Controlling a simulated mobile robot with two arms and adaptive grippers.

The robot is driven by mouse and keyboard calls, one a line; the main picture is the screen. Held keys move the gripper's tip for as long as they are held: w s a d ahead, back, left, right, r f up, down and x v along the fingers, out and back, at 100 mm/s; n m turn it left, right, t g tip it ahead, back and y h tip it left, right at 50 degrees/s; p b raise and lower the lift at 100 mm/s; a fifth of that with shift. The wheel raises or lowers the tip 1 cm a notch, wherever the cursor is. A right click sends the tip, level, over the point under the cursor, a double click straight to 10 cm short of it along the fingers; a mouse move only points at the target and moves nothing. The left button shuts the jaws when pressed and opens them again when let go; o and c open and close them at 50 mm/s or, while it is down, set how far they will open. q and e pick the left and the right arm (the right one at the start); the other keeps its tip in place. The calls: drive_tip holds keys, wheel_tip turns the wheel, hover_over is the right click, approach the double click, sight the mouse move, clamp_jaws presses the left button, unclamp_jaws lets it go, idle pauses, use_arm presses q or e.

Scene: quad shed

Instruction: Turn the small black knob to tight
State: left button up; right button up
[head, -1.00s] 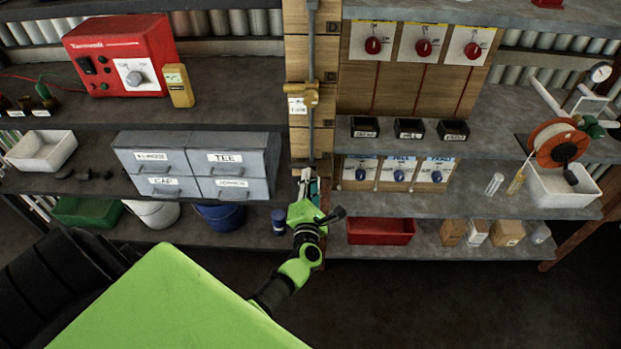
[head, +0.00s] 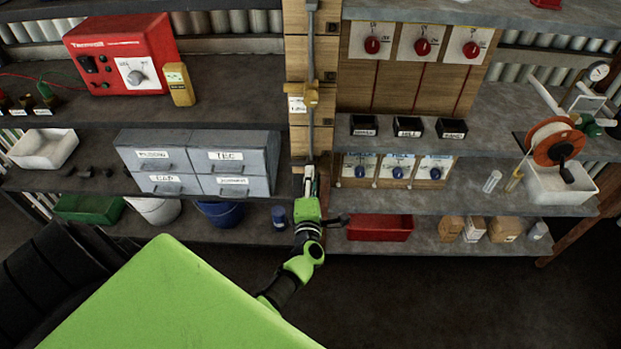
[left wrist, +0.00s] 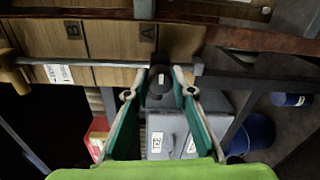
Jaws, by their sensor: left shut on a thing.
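The small black knob (left wrist: 160,82) shows in the left wrist view, on a pipe in front of the wooden boards, with a small pale mark on its face. My left gripper (left wrist: 161,78) has one finger on each side of it and is shut on it. In the head view my left gripper (head: 310,172) is at the lower end of the vertical pipe, and the knob is hidden behind the fingers. I cannot read which way the knob is turned. My right gripper is not in view.
Grey drawers (head: 195,163) stand close on the left of the gripper. A yellow valve handle (head: 303,96) sits higher on the pipe. A red tray (head: 380,228) and blue-knobbed panels (head: 397,171) are on the right. The floor in front is clear.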

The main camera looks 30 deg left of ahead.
use_arm(q)
drive_tip(key=o, duration=1.1)
drive_tip(key=shift+o, duration=0.2)
drive_tip(key=v, duration=1.2)
